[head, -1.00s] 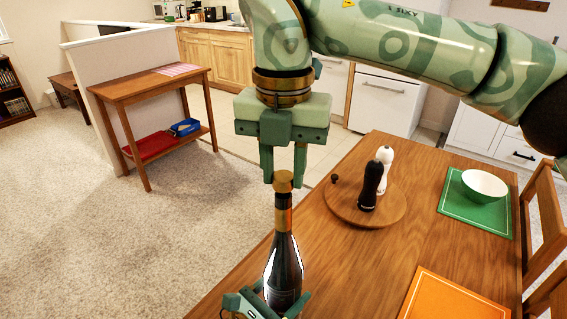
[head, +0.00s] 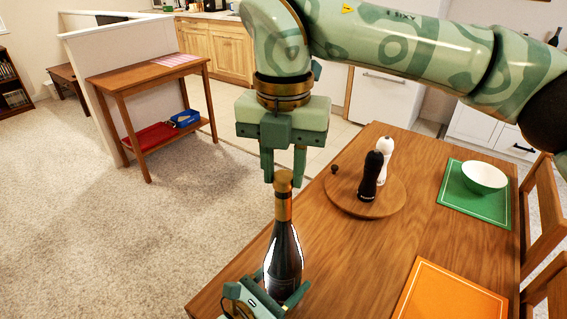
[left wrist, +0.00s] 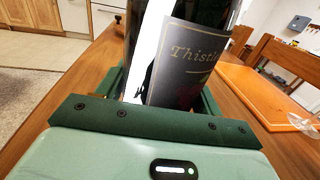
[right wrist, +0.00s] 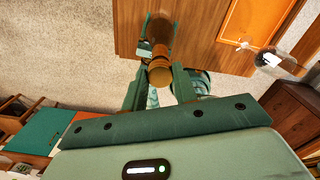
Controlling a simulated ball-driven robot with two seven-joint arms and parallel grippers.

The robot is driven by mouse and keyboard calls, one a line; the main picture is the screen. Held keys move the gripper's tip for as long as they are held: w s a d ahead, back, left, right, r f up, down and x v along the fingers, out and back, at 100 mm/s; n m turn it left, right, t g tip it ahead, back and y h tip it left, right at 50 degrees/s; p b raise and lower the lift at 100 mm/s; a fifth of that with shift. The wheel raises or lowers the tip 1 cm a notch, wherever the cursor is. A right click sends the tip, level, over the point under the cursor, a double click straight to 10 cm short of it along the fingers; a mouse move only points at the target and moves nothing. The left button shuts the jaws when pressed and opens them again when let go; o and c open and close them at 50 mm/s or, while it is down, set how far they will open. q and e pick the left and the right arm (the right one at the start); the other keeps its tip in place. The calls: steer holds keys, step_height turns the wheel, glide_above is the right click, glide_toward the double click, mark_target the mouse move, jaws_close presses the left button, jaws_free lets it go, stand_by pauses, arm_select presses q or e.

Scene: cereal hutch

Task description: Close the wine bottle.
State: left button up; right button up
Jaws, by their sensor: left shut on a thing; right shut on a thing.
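The dark wine bottle (head: 284,258), with an orange-brown neck, stands upright at the near edge of the wooden table. My left gripper (head: 268,296) is shut around its lower body; the label (left wrist: 190,65) fills the left wrist view. My right gripper (head: 283,183) points straight down over the bottle and is shut on a brown stopper (head: 283,179). The stopper is in line with the neck and appears to meet its top. In the right wrist view the stopper (right wrist: 160,70) sits between the fingertips, hiding part of the bottle. How deep it sits cannot be told.
A round wooden board (head: 348,204) holds a black mill (head: 370,178), a white mill (head: 386,150) and a small dark knob. An orange mat (head: 450,292) and a green mat (head: 452,203) with a white bowl (head: 484,174) lie to the right. Chairs stand at the right edge.

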steer(key=shift+f, duration=0.35)
arm_select(q)
steer(key=c, duration=0.5)
arm_select(e)
steer(key=m, duration=0.6)
steer(key=shift+m, duration=0.4)
steer(key=m, duration=0.9)
steer(key=shift+f, duration=0.1)
steer(key=m, duration=0.6)
steer(key=shift+m, duration=0.3)
steer(key=m, duration=0.3)
steer(key=shift+s+f, duration=0.1)
steer(key=m, duration=0.3)
steer(key=shift+m, duration=0.4)
